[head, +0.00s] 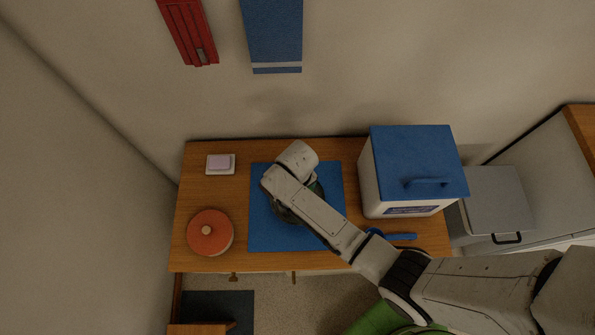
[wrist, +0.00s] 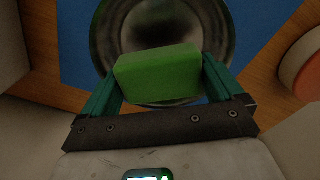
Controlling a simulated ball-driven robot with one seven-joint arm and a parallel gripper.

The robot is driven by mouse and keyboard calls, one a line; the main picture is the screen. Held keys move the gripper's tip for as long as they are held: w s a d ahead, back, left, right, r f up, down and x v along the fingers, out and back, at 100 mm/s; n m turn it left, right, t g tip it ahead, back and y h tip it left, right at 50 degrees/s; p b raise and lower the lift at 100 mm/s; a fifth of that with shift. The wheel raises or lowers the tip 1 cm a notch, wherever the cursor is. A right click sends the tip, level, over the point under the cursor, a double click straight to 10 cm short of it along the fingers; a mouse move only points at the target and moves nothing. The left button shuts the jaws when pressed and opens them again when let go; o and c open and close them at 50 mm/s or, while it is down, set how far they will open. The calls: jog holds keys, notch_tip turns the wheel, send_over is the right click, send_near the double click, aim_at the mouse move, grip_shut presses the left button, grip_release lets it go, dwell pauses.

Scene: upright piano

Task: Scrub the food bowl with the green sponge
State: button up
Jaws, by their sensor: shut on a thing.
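The green sponge (wrist: 158,74) is between the two green fingers of my gripper (wrist: 160,80), which is shut on it. Behind the sponge in the wrist view is the food bowl (wrist: 208,28), a dark grey round bowl on a blue mat (wrist: 75,40). The sponge overlaps the bowl's near side in this view; I cannot tell whether it touches the bowl. In the head view my arm covers most of the bowl, and only a dark edge of it (head: 283,214) shows on the mat (head: 255,235). The sponge is hidden there.
On the wooden table (head: 190,185) are an orange lidded pot (head: 218,240), a pink bar on a white dish (head: 229,172), a white box with a blue lid (head: 395,195) to the right and a blue-handled thing (head: 402,237). A grey bin (head: 500,205) stands beside the table.

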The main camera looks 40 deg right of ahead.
jog(key=shift+r, duration=0.15)
jog(key=shift+r, duration=1.45)
